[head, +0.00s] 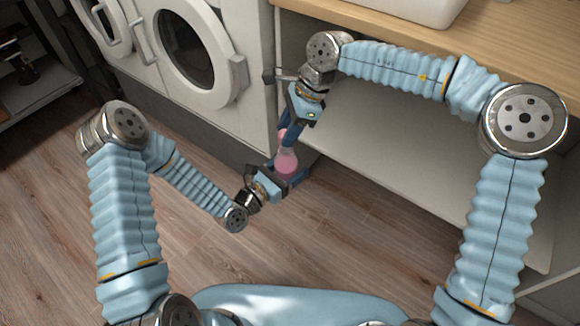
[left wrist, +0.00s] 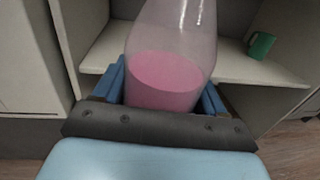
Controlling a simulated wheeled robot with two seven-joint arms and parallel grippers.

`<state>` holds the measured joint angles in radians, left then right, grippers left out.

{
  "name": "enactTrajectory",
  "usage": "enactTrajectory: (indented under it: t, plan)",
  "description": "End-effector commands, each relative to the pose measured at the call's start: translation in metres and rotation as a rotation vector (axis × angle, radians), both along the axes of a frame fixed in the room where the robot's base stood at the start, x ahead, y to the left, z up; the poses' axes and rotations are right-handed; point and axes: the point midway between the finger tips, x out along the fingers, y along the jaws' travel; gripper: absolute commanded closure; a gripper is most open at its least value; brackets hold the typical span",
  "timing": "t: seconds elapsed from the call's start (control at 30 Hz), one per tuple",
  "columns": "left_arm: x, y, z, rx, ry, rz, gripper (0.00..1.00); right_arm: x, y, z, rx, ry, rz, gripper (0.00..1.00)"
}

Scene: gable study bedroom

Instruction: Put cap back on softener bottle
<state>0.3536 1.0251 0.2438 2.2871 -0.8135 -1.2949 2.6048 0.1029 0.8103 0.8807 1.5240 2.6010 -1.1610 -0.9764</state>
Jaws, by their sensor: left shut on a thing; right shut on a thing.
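The softener bottle (head: 286,163) is translucent with pink liquid in its lower part. It stands upright in my left gripper (head: 287,179), whose blue fingers are shut around its lower body. The left wrist view shows the bottle (left wrist: 168,75) close up between the fingers, with its top out of frame. My right gripper (head: 288,134) points down directly above the bottle, shut on a small pink thing (head: 281,134) that looks like the cap. The fingers partly hide it. I cannot tell whether the cap touches the bottle's neck.
A white front-loading washer (head: 196,45) stands behind on the left. An open white shelf unit (head: 400,160) under a wooden worktop (head: 505,62) is behind and right of the grippers. A green cup-like object (left wrist: 261,45) sits on a shelf. The wooden floor (head: 60,230) is clear at left.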

Motion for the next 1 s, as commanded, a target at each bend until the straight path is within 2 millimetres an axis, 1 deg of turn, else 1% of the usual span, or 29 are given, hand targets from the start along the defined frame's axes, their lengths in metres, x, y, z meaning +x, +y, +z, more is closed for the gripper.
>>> enactTrajectory:
  t: [0.57, 0.9, 1.0]
  plan:
    - [0.000, 0.000, 0.001, -0.001, -0.002, 0.000, 0.84, 0.000, 0.001, 0.001, 0.001, 0.002, -0.001, 0.90]
    - [0.000, 0.000, 0.001, -0.001, -0.002, 0.000, 0.84, 0.000, 0.000, -0.016, 0.001, 0.003, 0.000, 0.90]
    - [0.000, 0.000, 0.001, -0.001, -0.002, 0.000, 0.84, 0.000, 0.001, -0.017, 0.002, 0.001, 0.000, 0.90]
